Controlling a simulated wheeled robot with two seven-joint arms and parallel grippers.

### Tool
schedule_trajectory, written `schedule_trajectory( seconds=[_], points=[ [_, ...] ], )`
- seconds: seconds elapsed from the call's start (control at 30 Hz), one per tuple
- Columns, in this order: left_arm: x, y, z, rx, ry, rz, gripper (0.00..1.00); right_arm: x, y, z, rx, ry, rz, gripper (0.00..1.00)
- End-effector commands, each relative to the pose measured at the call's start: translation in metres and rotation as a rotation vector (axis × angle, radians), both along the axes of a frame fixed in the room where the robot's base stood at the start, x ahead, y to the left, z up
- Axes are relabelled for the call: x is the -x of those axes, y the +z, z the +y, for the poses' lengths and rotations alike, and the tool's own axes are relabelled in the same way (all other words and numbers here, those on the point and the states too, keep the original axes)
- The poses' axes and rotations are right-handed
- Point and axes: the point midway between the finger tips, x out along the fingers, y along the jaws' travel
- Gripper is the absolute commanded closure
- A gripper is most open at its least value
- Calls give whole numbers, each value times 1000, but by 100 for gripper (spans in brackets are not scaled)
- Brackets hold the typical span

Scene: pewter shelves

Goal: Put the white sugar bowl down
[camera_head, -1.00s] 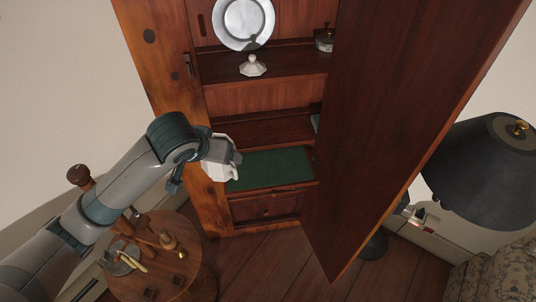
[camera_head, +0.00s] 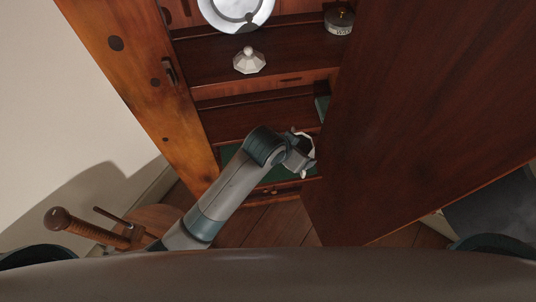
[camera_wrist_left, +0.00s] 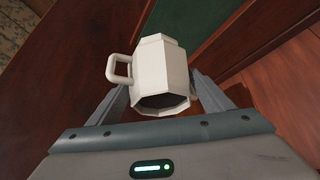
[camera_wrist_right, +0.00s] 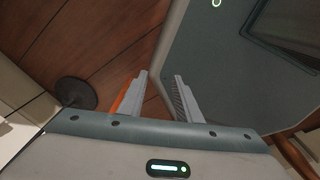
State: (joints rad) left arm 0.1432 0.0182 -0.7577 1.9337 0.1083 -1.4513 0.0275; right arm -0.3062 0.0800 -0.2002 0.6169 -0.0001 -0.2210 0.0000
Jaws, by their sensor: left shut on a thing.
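The white sugar bowl (camera_wrist_left: 165,68) is faceted, with a side handle (camera_wrist_left: 119,68). My left gripper (camera_wrist_left: 162,98) is shut on it, a finger on each side. The bowl looks tilted in the left wrist view. In the head view my left gripper (camera_head: 300,157) is at the cabinet's lower green-lined shelf (camera_head: 229,157), mostly covering the bowl (camera_head: 308,140). Whether the bowl touches the shelf cannot be told. A white faceted lid-like piece (camera_head: 249,61) sits on the shelf above. My right gripper (camera_wrist_right: 158,92) is open and empty; the head view does not show it.
The large open wooden door (camera_head: 420,110) stands close to the right of my left gripper. A metal plate (camera_head: 236,12) and a small dark pot (camera_head: 339,20) are on the upper shelf (camera_head: 205,60).

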Motion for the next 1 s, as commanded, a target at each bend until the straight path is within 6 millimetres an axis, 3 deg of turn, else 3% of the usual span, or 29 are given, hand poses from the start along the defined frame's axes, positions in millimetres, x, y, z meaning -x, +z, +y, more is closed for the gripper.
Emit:
schedule_trajectory(
  seconds=[0.37, 0.8, 1.0],
  points=[
    [-6, -5, 12, -2, 2, -1, 60, -5, 5, -1, 1, 1, -6, 69],
    [-41, -49, 79, -3, 3, 1, 60, -10, 30, -1, 0, 1, -13, 69],
    [-52, -65, 100, -1, 2, 1, 60, -9, 37, 0, -1, 0, -12, 69]
  ],
)
